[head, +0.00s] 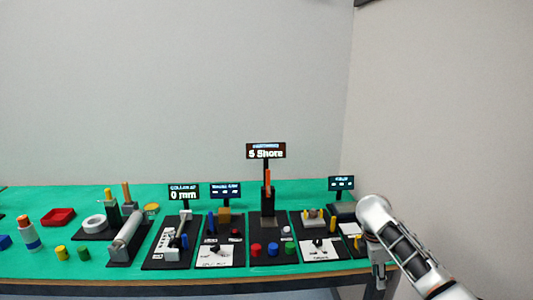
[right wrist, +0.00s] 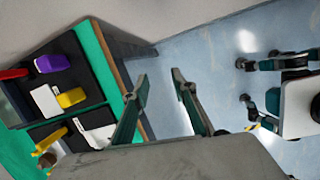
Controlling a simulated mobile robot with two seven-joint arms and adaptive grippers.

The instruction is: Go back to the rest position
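My right arm (head: 400,245) comes in from the lower right in the head view, and its gripper (head: 377,280) hangs down by the table's front edge at the right. In the right wrist view the two fingers of this gripper (right wrist: 160,78) stand apart with only bare floor between them, so it is open and empty. My left arm and left gripper are in neither view.
A green table (head: 290,268) carries several black stations with small screens, such as one reading "5 Shore" (head: 266,151). A red tray (head: 58,217) is at the left. The right wrist view shows purple (right wrist: 52,63) and yellow (right wrist: 71,98) blocks near the table edge, with open floor (right wrist: 210,70) beyond.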

